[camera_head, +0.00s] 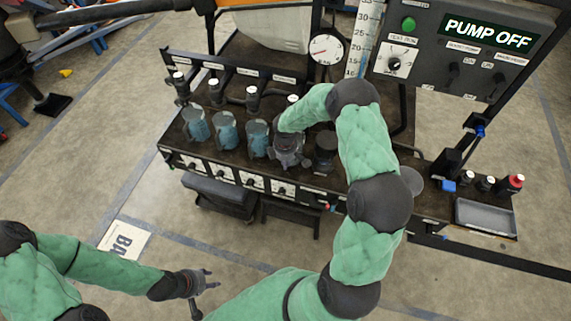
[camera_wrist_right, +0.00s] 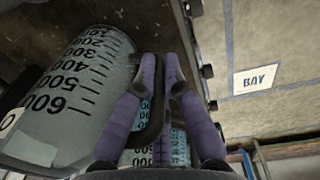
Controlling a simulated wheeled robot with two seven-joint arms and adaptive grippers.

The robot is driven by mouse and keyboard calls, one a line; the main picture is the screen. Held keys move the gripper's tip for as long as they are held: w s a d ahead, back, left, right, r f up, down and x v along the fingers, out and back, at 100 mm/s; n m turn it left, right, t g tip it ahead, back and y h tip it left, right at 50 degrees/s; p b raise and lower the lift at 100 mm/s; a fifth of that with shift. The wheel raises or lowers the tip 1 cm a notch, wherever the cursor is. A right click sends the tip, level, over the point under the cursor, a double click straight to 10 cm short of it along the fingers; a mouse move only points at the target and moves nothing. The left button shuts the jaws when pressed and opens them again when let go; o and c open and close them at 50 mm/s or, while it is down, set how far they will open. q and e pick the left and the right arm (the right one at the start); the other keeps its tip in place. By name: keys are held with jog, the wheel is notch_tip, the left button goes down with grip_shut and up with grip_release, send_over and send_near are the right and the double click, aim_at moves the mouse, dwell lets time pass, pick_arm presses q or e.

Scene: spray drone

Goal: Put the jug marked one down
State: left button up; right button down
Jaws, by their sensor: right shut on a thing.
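My right gripper (camera_head: 288,152) is over the bench, to the right of a row of clear jugs with blue contents: one at the left (camera_head: 196,125), one in the middle (camera_head: 226,131) and one at the right (camera_head: 257,138). In the right wrist view its fingers (camera_wrist_right: 162,68) are closed around a dark handle (camera_wrist_right: 152,125). A large graduated jug (camera_wrist_right: 75,85) fills the left of that view, and blue graduated walls show behind the fingers. I cannot read a number one on any jug. The gripper hides the held jug in the head view. My left gripper (camera_head: 205,281) is open and empty, away from the bench.
A dark round container (camera_head: 326,146) stands just right of my right gripper. Valves with white caps (camera_head: 252,92) line the back of the bench. A grey tray (camera_head: 485,216) and small bottles (camera_head: 514,184) are at the right end. The control panel (camera_head: 460,45) reads PUMP OFF.

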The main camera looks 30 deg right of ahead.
jog(key=c, duration=1.3)
grip_release()
jog(key=shift+c, duration=0.2)
jog(key=shift+r, duration=0.1)
notch_tip(320, 180, up, 11)
jog(key=p, duration=0.4)
jog(key=s+a+f+m+y, duration=0.25)
jog(key=s+a+f, duration=0.2)
jog(key=a, duration=0.35)
jog(key=s+a+f+m+y, duration=0.1)
jog(key=s+a+f+m, duration=0.25)
jog(key=a+f, duration=0.4)
jog(key=s+a+f+m, duration=0.2)
jog(key=s+a+m, duration=0.4)
jog(key=s, duration=0.7)
jog(key=a+y, duration=0.1)
jog(key=a, duration=0.1)
jog(key=shift+s+a+m, duration=0.3)
jog(key=shift+s, duration=0.1)
